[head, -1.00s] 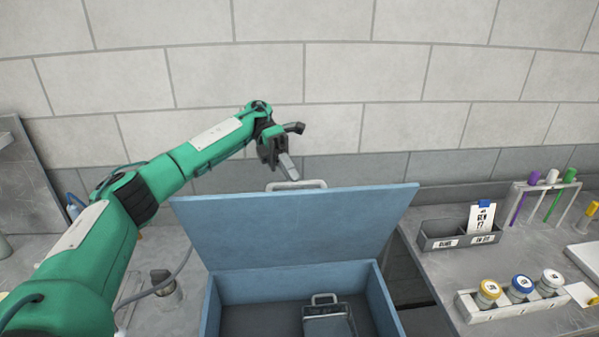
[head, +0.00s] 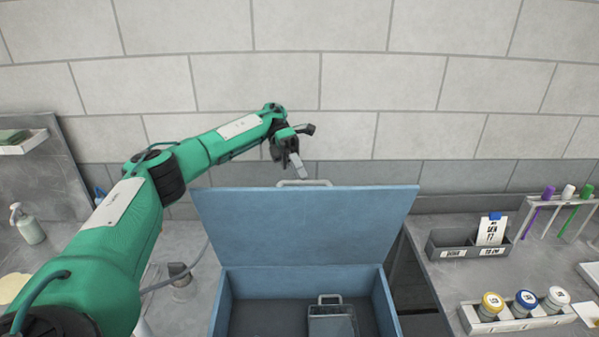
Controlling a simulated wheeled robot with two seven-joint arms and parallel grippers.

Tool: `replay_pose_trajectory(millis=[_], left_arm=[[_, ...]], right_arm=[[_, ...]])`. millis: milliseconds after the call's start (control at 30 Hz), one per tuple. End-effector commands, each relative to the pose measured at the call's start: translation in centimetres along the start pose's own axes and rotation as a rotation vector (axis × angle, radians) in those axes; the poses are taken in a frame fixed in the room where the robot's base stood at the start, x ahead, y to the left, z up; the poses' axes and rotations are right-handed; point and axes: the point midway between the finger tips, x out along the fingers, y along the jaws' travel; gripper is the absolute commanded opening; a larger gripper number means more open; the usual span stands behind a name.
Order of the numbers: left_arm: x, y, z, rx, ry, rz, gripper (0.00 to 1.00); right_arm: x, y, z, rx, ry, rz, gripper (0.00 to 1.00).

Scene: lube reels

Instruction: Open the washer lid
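The blue washer lid (head: 305,225) stands raised, tilted up at the back of the blue washer box (head: 222,305). Its grey handle (head: 304,183) shows at the lid's top edge. My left gripper (head: 298,165) is just above and behind the handle, apart from it as far as I can see. Its fingers point down and are seen from the side, so I cannot tell whether they are open or shut. Inside the washer sits a grey basket (head: 331,320) with a wire handle. My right gripper is not in view.
To the right, a bench holds a grey two-part bin (head: 462,246) with a card, a rack of coloured tubes (head: 560,205), and a tray (head: 515,322) of capped jars. A pump bottle (head: 28,225) stands at the left. A tiled wall is behind.

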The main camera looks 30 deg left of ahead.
Motion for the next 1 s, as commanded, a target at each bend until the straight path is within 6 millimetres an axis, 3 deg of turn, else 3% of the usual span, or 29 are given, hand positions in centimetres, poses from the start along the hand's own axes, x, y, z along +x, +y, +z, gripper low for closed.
replay_pose_trajectory(millis=[33,100,733,1000], left_arm=[[0.5,1.0,-0.3,-0.017,0.006,0.003,0.24],[0.5,0.9,-0.3,-0.016,0.006,0.002,0.34],[0.2,0.3,-0.2,-0.008,0.006,0.000,0.34],[-0.9,-2.3,0.3,-0.004,0.005,0.002,0.34]], right_arm=[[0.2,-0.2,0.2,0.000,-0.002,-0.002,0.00],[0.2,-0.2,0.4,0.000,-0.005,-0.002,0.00],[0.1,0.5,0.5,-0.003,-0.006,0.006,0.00],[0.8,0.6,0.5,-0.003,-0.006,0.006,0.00]])
